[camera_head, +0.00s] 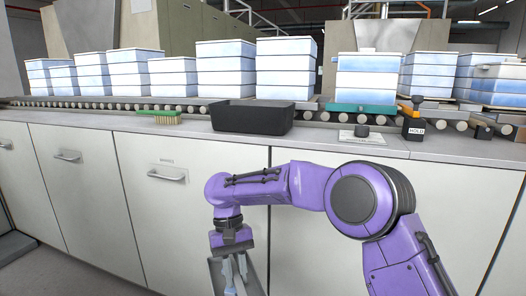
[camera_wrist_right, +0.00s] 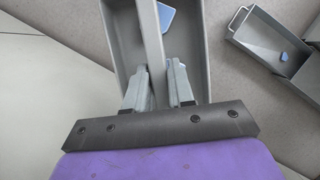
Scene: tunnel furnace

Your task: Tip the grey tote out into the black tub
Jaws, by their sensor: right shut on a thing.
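The black tub (camera_head: 252,118) stands upright on the counter in front of the roller conveyor; its inside is mostly dark. My right gripper (camera_head: 236,272) is low in front of the cabinets, below the tub and a little to its left. It is shut on the grey tote (camera_wrist_right: 200,45), with a long grey bar of the tote between its fingers (camera_wrist_right: 159,72). A light blue piece (camera_wrist_right: 166,17) shows inside the tote in the wrist view. In the head view only parts of the tote show around the fingers. My left gripper is not in view.
A green brush (camera_head: 160,117) lies left of the tub. A black block marked HOLD (camera_head: 413,128) and a small plate (camera_head: 361,138) are to its right. White-blue stacks (camera_head: 226,68) line the conveyor. The wrist view shows another grey container (camera_wrist_right: 265,38) with a blue piece.

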